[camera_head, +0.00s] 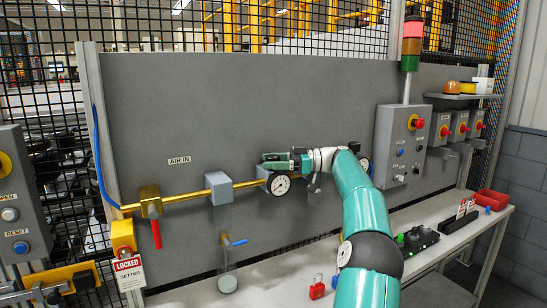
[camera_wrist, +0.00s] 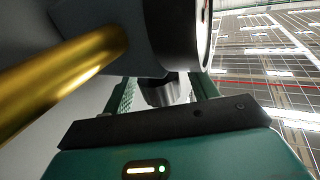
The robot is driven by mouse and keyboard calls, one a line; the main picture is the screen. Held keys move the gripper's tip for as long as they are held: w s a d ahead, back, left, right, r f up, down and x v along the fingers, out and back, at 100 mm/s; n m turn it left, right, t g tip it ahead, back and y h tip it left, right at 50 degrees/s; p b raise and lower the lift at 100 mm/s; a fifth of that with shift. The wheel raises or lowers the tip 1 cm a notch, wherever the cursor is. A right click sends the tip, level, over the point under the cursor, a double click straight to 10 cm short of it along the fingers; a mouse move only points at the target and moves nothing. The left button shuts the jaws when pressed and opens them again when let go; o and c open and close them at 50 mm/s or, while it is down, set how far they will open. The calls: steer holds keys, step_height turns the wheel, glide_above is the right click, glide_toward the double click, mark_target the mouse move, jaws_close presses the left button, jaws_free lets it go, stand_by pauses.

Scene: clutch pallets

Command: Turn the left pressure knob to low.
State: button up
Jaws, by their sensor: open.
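A round white-faced pressure gauge (camera_head: 279,184) with a dark rim sits on the brass air line on the grey panel. In the wrist view the gauge (camera_wrist: 203,30) is edge-on. A short dark cylinder (camera_wrist: 160,93), which looks like the left pressure knob, shows below the dark body beside the gauge. My gripper (camera_head: 272,160) is just above the gauge in the head view, reaching left. Its two green fingers (camera_wrist: 165,92) are open, one on each side of the dark cylinder. I cannot tell whether they touch it. The knob's marking is hidden, and the head view does not show the knob clearly.
A brass pipe (camera_wrist: 65,65) runs close by on the left in the wrist view. A grey block (camera_head: 219,188) and a red-handled valve (camera_head: 151,205) sit farther left. A second gauge (camera_head: 365,163) is partly behind my arm. A shelf (camera_head: 265,274) runs below the panel.

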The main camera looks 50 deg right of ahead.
steer(key=shift+r, duration=0.6)
steer(key=s+a+r, duration=0.9)
steer(key=s+r, duration=0.1)
steer(key=r, duration=0.1)
steer(key=shift+s+r, duration=0.35)
steer(key=s+d+f+m+t+h, duration=0.3)
steer(key=d+f+m+t+h, duration=0.35)
steer(key=d+f+h, duration=0.45)
steer(key=shift+m+g+y, duration=0.45)
steer(key=shift+y, duration=0.05)
steer(key=w, duration=0.4)
steer(key=w+a, duration=0.1)
steer(key=w, duration=0.4)
steer(key=w+a, duration=0.1)
steer(key=w, duration=0.4)
steer(key=shift+f, duration=0.3)
steer(key=c, duration=1)
